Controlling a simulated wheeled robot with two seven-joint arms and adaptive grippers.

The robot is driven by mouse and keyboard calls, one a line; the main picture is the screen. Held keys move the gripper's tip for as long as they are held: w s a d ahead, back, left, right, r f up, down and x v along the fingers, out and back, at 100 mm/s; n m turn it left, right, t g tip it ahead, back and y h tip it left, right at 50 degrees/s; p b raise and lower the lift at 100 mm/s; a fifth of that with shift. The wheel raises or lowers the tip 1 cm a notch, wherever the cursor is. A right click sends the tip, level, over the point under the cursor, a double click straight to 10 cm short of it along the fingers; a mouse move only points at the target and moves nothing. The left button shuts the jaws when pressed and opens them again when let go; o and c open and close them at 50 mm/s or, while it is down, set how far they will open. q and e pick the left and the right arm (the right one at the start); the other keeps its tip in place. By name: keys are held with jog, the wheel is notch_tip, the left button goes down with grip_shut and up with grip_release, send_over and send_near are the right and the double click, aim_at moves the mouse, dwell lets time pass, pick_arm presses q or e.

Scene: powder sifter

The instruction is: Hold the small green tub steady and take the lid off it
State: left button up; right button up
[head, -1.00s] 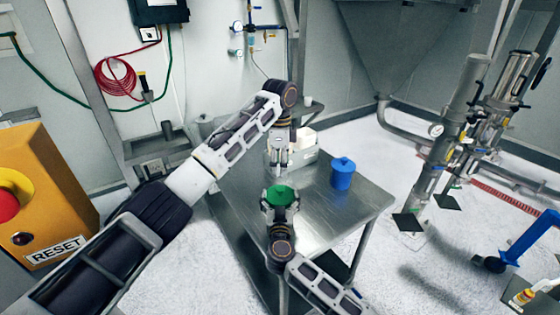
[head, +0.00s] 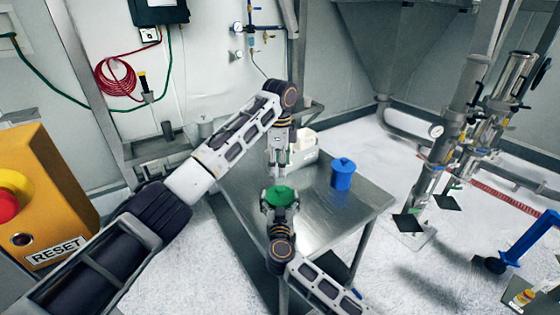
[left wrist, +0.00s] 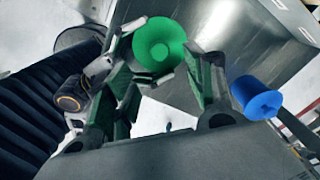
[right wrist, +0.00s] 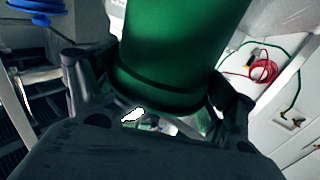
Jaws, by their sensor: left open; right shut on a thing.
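The small green tub with its green lid (head: 280,196) is on the near side of the metal table in the head view. My right gripper (head: 279,205) is shut on the tub from the near side. In the right wrist view the green tub (right wrist: 180,60) fills the space between the fingers. My left gripper (head: 278,172) is open just above and behind the lid, pointing down. In the left wrist view the round green lid (left wrist: 158,45) shows beyond the open fingers (left wrist: 165,75). I cannot tell if they touch it.
A blue lidded tub (head: 342,174) stands to the right on the metal table (head: 325,218); it also shows in the left wrist view (left wrist: 257,98). A white box (head: 304,146) stands behind. A yellow reset box (head: 45,195) is at far left.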

aim_at(280, 188)
pick_arm(q)
jog(key=shift+f, duration=5.35)
grip_shut()
jog(key=shift+r, duration=0.55)
pick_arm(e)
jog(key=shift+f, duration=0.1)
